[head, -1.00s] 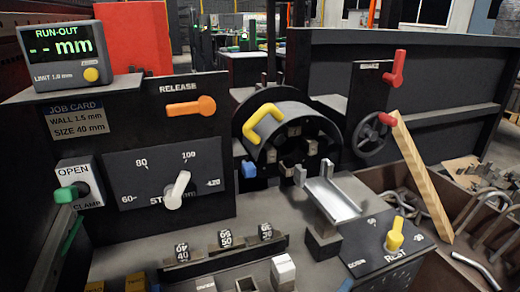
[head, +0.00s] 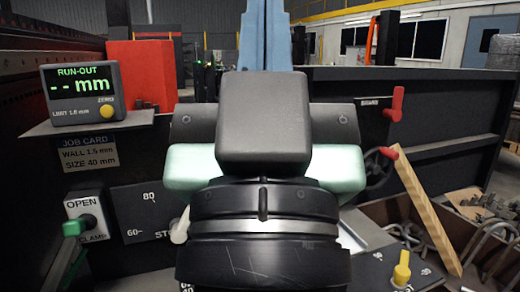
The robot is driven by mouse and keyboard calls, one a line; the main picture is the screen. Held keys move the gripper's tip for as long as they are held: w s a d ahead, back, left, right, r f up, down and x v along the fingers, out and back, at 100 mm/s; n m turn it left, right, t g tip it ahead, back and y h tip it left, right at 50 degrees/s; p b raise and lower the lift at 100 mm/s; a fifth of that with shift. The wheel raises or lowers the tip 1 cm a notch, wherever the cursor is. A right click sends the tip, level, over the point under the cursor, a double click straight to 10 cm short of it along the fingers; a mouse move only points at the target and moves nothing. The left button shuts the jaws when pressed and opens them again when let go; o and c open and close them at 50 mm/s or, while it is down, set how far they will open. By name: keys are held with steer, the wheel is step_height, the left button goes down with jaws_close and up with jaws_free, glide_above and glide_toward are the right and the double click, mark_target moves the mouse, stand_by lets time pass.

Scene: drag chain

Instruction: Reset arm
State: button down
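My arm's end with my gripper (head: 264,125) fills the middle of the head view, seen from behind as a dark block with pale green parts at both sides. Its fingertips are hidden, so I cannot tell if it is open or shut or holds anything. It covers the middle of the machine panel, including the release handle, most of the dial and the yellow-handled round head. The white dial pointer (head: 181,228) only partly shows at its left edge.
The run-out display (head: 83,92) shows dashes, above the job card (head: 88,154). The green clamp lever (head: 75,228) is at lower left. A red lever (head: 397,103), a handwheel (head: 378,168), a wooden bar (head: 427,212) and the yellow rest knob (head: 401,270) are at right.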

step_height(320, 180, up, 28)
steer(key=p, duration=2.7)
steer(key=shift+s+a, duration=0.25)
steer(key=shift+s, duration=0.05)
steer(key=shift+f, duration=0.15)
